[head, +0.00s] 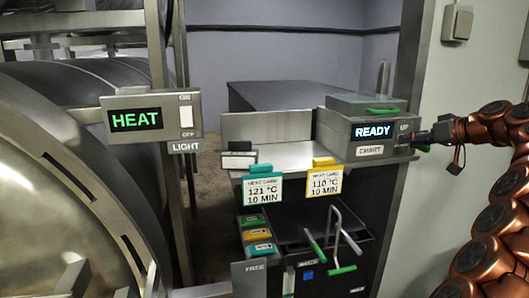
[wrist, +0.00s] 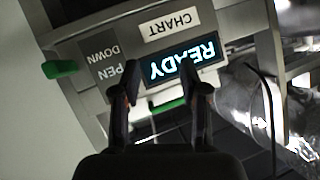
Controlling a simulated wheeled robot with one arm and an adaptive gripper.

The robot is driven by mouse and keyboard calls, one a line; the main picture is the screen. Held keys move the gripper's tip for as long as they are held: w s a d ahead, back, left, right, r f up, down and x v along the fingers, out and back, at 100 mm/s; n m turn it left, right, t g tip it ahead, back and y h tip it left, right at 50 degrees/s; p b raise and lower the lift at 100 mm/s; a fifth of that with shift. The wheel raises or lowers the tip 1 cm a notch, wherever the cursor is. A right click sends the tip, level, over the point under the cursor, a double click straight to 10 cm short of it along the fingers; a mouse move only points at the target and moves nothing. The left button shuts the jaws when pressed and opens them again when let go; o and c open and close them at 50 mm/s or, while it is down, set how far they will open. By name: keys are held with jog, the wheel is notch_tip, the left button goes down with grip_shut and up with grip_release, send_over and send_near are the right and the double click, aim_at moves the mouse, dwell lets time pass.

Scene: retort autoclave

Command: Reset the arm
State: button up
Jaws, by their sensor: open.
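My copper-coloured arm comes in from the right in the head view. My gripper (head: 428,138) is at the right side of the chart box (head: 347,127). In the wrist view my gripper (wrist: 158,82) is open, with its two dark fingers apart and nothing seen between them. The box shows upside down there, with a READY display (wrist: 182,64), a CHART label (wrist: 172,25) and a partly hidden pen label reading DOWN. A green lever tip (wrist: 60,69) sticks out beside the box, apart from the fingers. I cannot tell whether the fingers touch the box.
A panel reading HEAT (head: 135,120) with a LIGHT switch stands before the large steel vessel (head: 60,200) at left. A teal card (head: 262,189) and a yellow card (head: 324,182) hang at the shelf's front. Green-tipped levers (head: 342,270) stand below. A wall is at right.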

jog(key=s+a+f+g+y, duration=0.15)
jog(key=s+a, duration=0.25)
jog(key=a, duration=0.5)
jog(key=s+a+f+g, duration=0.1)
jog(key=s+a+g, duration=0.2)
jog(key=a, duration=0.7)
jog(key=s+a+f+g+h, duration=0.1)
jog(key=s+a+f+g, duration=0.3)
jog(key=s+a, duration=0.65)
jog(key=s+d+f+g+h, duration=0.1)
jog(key=s+d+f+h, duration=0.1)
jog(key=s+f, duration=0.4)
jog(key=s+d+f+m+g+h+p, duration=0.1)
jog(key=s+f, duration=0.6)
jog(key=s, duration=0.9)
jog(key=s+d+f+m+g+h, duration=0.1)
jog(key=s+d+f+g+h, duration=0.1)
jog(key=s+f, duration=0.5)
jog(key=s+d+h, duration=0.1)
jog(key=s+h, duration=0.1)
jog(key=s, duration=0.2)
jog(key=shift+s+p, duration=0.3)
jog(key=shift+p, duration=0.1)
jog(key=shift+a, duration=0.2)
